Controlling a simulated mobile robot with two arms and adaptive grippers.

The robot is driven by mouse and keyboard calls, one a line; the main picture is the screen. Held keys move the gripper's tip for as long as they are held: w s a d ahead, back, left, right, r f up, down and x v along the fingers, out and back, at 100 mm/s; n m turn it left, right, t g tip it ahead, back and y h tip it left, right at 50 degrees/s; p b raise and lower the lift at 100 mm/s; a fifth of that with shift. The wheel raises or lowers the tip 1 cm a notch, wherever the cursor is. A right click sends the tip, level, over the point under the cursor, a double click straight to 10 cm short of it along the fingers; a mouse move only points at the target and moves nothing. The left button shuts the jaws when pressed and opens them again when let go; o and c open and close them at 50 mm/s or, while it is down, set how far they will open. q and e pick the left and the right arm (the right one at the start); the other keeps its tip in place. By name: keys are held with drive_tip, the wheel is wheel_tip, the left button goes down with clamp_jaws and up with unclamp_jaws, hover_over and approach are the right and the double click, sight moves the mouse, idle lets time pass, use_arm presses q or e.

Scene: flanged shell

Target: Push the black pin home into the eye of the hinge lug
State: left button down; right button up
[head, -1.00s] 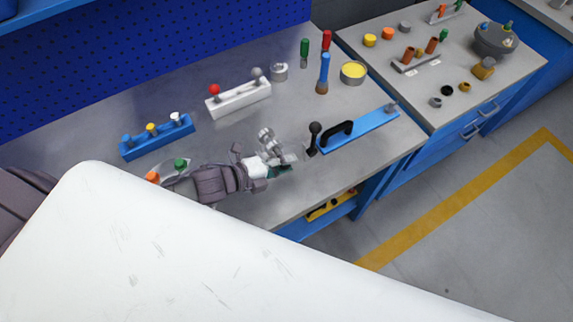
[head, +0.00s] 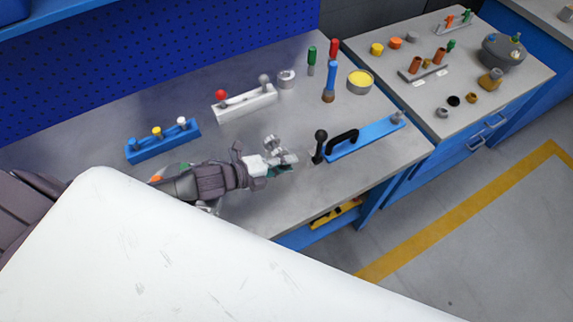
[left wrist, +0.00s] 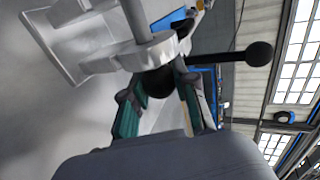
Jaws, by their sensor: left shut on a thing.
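My left gripper (head: 282,163) is low over the front part of the bench, beside the pale grey hinge lug (head: 272,146). In the left wrist view, the lug (left wrist: 150,54) lies just past the fingertips, with a grey round rod (left wrist: 134,18) rising from it. My left fingers (left wrist: 158,100), with green pads, are shut on the black pin (left wrist: 158,82). Only its dark rounded end shows between the pads, close against the lug. How deep the pin sits in the eye is hidden. My right gripper is not in view.
A black ball-knob lever (head: 320,135) stands just right of the gripper, by a blue bar with a black handle (head: 342,141). A white block (head: 245,102) and a blue block (head: 163,141) stand behind. Bare bench lies between them and the gripper.

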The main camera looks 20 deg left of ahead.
use_arm(q)
drive_tip(key=shift+w+a, duration=0.2)
drive_tip(key=shift+a, duration=0.1)
drive_tip(key=c, duration=0.8)
unclamp_jaws()
drive_tip(key=shift+s, duration=0.1)
drive_tip(key=shift+v, duration=6)
drive_tip(key=shift+r, duration=0.1)
